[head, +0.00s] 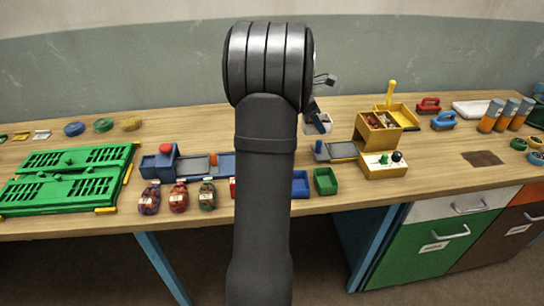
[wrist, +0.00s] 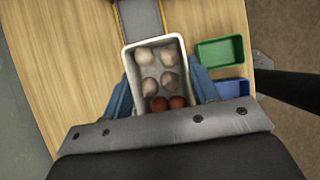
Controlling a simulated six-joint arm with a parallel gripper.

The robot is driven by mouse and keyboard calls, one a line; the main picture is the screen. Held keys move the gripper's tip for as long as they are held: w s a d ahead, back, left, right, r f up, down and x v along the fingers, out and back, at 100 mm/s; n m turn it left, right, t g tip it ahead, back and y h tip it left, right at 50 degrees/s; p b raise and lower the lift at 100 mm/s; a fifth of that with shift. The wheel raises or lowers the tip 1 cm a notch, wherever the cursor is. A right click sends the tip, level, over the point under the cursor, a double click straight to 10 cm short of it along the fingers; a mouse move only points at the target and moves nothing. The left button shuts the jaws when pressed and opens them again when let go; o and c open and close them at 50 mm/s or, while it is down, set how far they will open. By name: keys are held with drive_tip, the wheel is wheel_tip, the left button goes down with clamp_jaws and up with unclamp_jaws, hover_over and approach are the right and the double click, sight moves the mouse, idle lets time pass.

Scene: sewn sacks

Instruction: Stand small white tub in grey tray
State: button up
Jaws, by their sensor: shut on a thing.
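The small white tub (wrist: 153,41) holds several round pale items and two red ones. My gripper (wrist: 163,82) is shut on it, with blue fingers at its two long sides. In the head view my gripper (head: 317,118) is partly hidden behind my own arm, and only part of the tub (head: 327,127) shows. A grey tray (head: 343,150) lies on the table just right of and nearer than the tub. In the wrist view a grey surface (wrist: 140,18), likely this tray, shows beyond the tub's far end. Whether the tub touches anything below is hidden.
A green box (head: 325,181) and a blue box (head: 300,184) stand near the front edge. Yellow boxes (head: 384,166) stand right of the grey tray. Another grey tray (head: 196,166) lies left of my arm, behind several netted sacks (head: 178,196). A green rack (head: 66,178) fills the left.

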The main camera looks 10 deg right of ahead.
drive_tip(key=s+a+f, duration=0.3)
drive_tip(key=a, duration=0.2)
drive_tip(key=w+a+f, duration=0.2)
drive_tip(key=a, duration=0.1)
drive_tip(key=w+a+f, duration=0.2)
drive_tip(key=w+a, duration=0.1)
drive_tip(key=w+a+f, duration=0.2)
drive_tip(key=shift+w+a+f, duration=0.2)
drive_tip(key=shift+a+f, duration=0.05)
drive_tip(key=shift+a, duration=0.15)
drive_tip(key=shift+f, duration=1.95)
drive_tip(key=o, duration=0.7)
drive_tip(key=shift+f, duration=0.15)
drive_tip(key=o, duration=0.4)
drive_tip(key=shift+c, duration=0.2)
